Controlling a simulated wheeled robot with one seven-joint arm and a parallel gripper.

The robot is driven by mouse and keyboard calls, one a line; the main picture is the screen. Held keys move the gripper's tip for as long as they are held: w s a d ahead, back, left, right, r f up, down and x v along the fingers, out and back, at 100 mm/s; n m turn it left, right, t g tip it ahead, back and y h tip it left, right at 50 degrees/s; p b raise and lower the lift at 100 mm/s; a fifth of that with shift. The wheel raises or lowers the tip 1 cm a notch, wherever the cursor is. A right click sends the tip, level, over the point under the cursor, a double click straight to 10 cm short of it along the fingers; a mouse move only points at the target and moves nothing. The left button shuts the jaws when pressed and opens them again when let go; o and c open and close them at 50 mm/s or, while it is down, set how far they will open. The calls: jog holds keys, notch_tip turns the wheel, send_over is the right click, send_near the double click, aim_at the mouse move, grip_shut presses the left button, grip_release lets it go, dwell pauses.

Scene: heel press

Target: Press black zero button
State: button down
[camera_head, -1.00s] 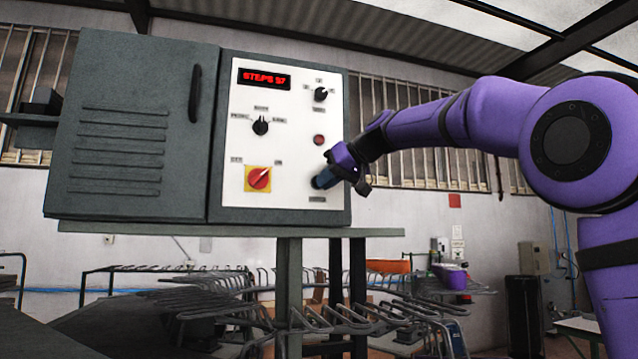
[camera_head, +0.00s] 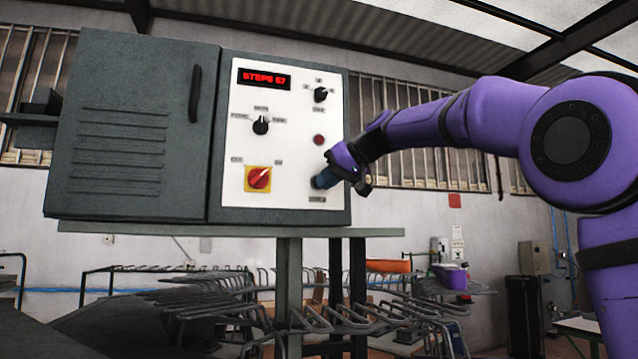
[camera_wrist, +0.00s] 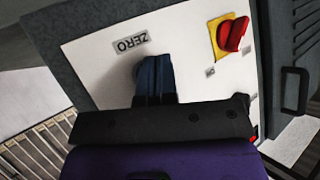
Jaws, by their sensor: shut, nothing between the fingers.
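The white control panel (camera_head: 290,110) is on the right part of a grey cabinet. The black zero button is hidden behind my gripper; its ZERO label (camera_wrist: 130,43) shows in the wrist view, just beyond the fingertips. My gripper (camera_head: 322,181) is shut and empty, with its fingertips at the lower right of the panel, below the red button (camera_head: 319,140). In the wrist view the blue fingers (camera_wrist: 154,78) point at the panel beside the label. I cannot tell whether they touch the button.
A red-and-yellow rotary switch (camera_head: 258,178) is left of my gripper. Two black knobs (camera_head: 261,125) (camera_head: 320,95) and a red display (camera_head: 264,78) sit higher on the panel. The cabinet door (camera_head: 135,130) is shut. A shelf (camera_head: 220,231) is under the cabinet.

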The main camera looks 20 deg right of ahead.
jog(key=shift+w, duration=0.15)
dwell(0.5)
jog(key=shift+w, duration=0.3)
jog(key=shift+w, duration=0.45)
dwell(0.9)
jog(key=shift+s, duration=0.9)
jog(key=s, duration=0.5)
dwell(0.5)
dwell(0.6)
